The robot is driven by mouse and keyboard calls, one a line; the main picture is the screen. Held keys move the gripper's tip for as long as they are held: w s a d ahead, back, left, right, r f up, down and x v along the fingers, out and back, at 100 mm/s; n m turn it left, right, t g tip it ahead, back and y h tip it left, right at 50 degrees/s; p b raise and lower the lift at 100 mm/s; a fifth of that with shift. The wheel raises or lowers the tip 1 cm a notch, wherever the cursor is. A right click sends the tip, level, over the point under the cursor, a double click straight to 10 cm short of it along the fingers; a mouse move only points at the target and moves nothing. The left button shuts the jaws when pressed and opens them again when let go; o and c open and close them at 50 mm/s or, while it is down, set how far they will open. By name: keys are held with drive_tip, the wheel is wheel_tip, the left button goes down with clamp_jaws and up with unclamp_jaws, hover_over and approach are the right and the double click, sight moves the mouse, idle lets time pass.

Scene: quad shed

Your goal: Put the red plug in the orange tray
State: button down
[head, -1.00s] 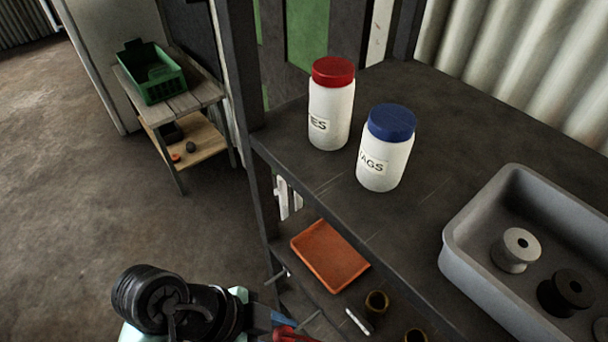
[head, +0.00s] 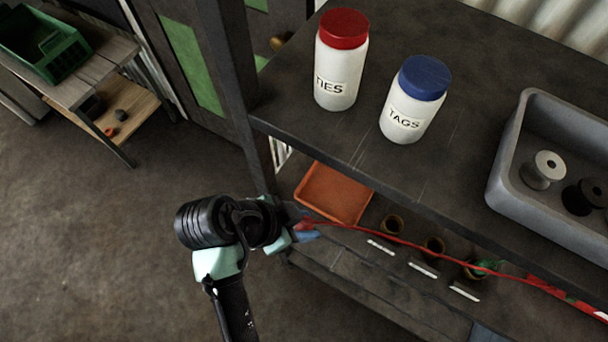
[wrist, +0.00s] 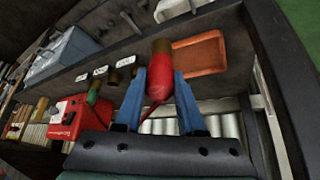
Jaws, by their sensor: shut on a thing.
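The red plug (wrist: 160,84) has a brass-coloured end and sits between the two blue fingers of my gripper (wrist: 160,95) in the wrist view. My gripper is shut on it. In the head view my gripper (head: 304,229) is beside the lower shelf, just below the near edge of the orange tray (head: 335,193), and the plug is mostly hidden. The tray is shallow and looks empty; its far part is cut off by the upper shelf. It also shows in the wrist view (wrist: 199,53), right of the plug. The plug appears apart from the tray.
A red cable (head: 420,245) runs right from my gripper, across several brass sockets (head: 392,224) with white labels. Above, the upper shelf (head: 440,165) holds a red-lidded jar (head: 341,60), a blue-lidded jar (head: 414,100) and a grey bin (head: 508,190) of spools.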

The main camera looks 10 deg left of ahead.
drive_tip(key=w+d+f, duration=0.1)
drive_tip(key=w+f, duration=0.1)
drive_tip(key=w, duration=0.1)
drive_tip(key=w+d+f+p, duration=0.1)
drive_tip(key=w+f, duration=0.1)
drive_tip(key=w, duration=0.2)
drive_tip(key=w+d+f, duration=0.1)
drive_tip(key=w+f, duration=0.1)
drive_tip(key=w, duration=0.2)
drive_tip(key=shift+d+p, duration=0.25)
drive_tip(key=shift+p, duration=0.15)
drive_tip(key=shift+w+d+f, duration=0.2)
drive_tip(key=shift+w+f, duration=0.2)
drive_tip(key=shift+w, duration=0.2)
drive_tip(key=shift+w+d+f, duration=0.15)
drive_tip(key=shift+w+f, duration=0.25)
drive_tip(key=shift+w, duration=0.15)
drive_tip(key=shift+w+f, duration=0.15)
drive_tip(key=shift+f, duration=0.1)
drive_tip(key=shift+f, duration=0.25)
drive_tip(key=c, duration=0.8)
unclamp_jaws()
drive_tip(key=shift+r, duration=0.1)
